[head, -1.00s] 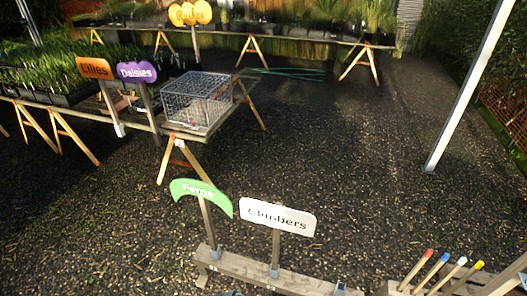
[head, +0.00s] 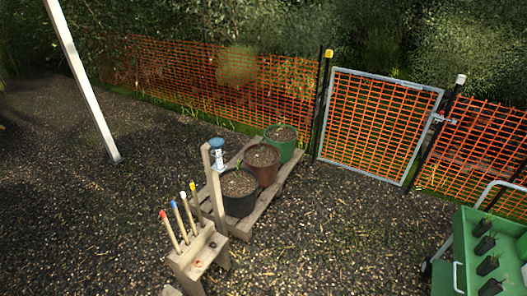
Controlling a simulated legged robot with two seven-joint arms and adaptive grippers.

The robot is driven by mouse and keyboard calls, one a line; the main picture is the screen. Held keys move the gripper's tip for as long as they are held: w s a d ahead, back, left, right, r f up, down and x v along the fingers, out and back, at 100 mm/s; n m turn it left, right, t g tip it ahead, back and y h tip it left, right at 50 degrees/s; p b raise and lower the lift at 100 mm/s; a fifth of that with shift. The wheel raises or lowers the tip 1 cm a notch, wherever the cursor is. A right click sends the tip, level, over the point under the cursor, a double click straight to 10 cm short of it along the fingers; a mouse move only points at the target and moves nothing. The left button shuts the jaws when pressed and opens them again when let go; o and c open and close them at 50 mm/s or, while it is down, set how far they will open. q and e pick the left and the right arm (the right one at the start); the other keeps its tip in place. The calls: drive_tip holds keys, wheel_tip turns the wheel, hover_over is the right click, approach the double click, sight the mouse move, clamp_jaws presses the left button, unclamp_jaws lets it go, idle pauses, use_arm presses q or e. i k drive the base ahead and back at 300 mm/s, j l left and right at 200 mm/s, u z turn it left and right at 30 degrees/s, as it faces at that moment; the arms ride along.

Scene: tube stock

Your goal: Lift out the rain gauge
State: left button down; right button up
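A small clear cylinder with a blue funnel-like top, which looks like the rain gauge (head: 217,153), stands upright by the top of a wooden post (head: 214,195). How it is held there is too small to tell. The post rises from a wooden stand (head: 197,257) in the lower middle of the head view. Neither of my grippers is in view.
Several stakes with coloured tips (head: 169,231) stand in the wooden stand. Behind the post, a black pot (head: 239,200), a brown pot (head: 262,166) and a green pot (head: 286,150) sit on a pallet (head: 290,172). A green cart (head: 462,250) is at right. Gravel at left is open.

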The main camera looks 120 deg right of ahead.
sight(216, 143)
drive_tip(key=z, duration=3.6)
drive_tip(key=i+l+u, duration=0.55)
drive_tip(key=i+l, duration=0.25)
drive_tip(key=i, duration=0.05)
